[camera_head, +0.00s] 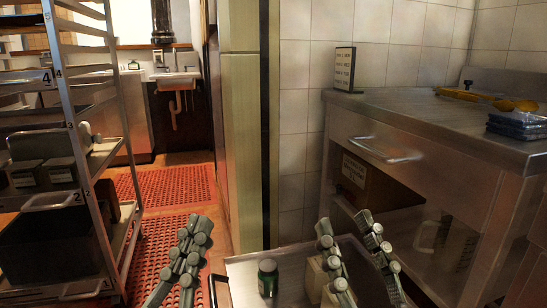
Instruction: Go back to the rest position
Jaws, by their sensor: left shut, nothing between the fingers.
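My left gripper (198,228) is at the bottom, left of centre. Its fingers are together and hold nothing. My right gripper (345,222) is at the bottom, right of centre. Its two fingers stand apart, with nothing visible held between the tips. Both grippers point up and away in the picture. The right one appears in front of a metal tray (242,270), and the left one is left of this tray, over the floor area.
The tray carries a dark green jar (267,278) and cream containers (316,279), partly hidden by the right gripper. A steel counter (420,120) with a small sign (344,69) stands right. A rack (95,170) stands left. Red floor mats (170,185) lie between.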

